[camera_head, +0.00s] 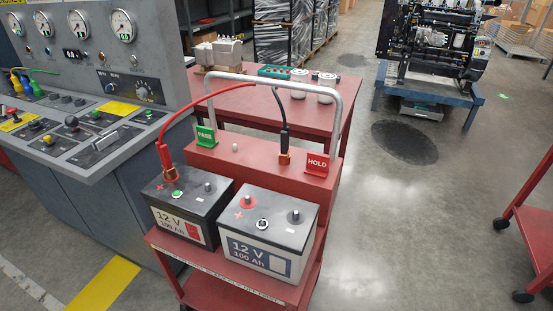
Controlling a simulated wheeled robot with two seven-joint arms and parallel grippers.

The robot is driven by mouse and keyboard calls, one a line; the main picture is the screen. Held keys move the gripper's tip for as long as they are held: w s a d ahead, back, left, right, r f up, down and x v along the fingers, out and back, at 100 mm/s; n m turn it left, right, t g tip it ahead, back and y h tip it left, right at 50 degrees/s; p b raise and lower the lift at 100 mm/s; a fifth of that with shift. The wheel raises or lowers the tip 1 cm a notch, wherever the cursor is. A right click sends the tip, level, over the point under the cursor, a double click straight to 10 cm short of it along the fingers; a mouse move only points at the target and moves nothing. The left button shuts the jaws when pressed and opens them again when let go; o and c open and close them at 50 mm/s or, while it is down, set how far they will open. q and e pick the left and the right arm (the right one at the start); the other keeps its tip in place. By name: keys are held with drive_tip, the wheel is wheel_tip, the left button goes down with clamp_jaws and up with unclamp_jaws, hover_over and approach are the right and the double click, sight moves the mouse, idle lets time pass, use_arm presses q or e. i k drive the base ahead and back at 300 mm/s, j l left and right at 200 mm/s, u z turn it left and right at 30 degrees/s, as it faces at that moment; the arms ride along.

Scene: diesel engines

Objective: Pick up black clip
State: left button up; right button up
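The black clip (284,141) hangs at the end of a black cable, upright over the upper ledge of a red cart (232,160). Its copper-coloured lower end meets a small copper-coloured piece on the ledge; I cannot tell whether it grips it. The red clip (165,158) is on the left black-topped 12 V battery (183,228), at a copper-coloured terminal. A right 12 V battery (262,250) stands beside it on the lower shelf, with no clip on it. Neither of my grippers is in view.
A grey metal handle (275,81) arches over the cart, with a green PASS sign (206,137) and red HOLD sign (317,165) near its feet. A control console (85,120) stands close left.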

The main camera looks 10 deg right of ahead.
sight(285, 156)
drive_tip(key=l+u, duration=0.25)
drive_tip(key=l, duration=0.2)
drive_tip(key=l+u, duration=0.3)
drive_tip(key=l, duration=0.15)
drive_tip(key=k+l+u, duration=0.1)
drive_tip(key=l+u, duration=0.15)
drive_tip(key=l, duration=0.2)
drive_tip(key=k+l+u, duration=0.25)
drive_tip(key=l, duration=0.2)
drive_tip(key=i+l+u, duration=0.25)
drive_tip(key=l, duration=0.15)
drive_tip(key=i+l+u, duration=0.1)
drive_tip(key=l+u, duration=0.15)
drive_tip(key=i+l+u, duration=0.1)
drive_tip(key=l+u, duration=0.15)
drive_tip(key=l, duration=0.3)
drive_tip(key=l+u, duration=0.25)
drive_tip(key=l, duration=0.2)
drive_tip(key=i, duration=0.05)
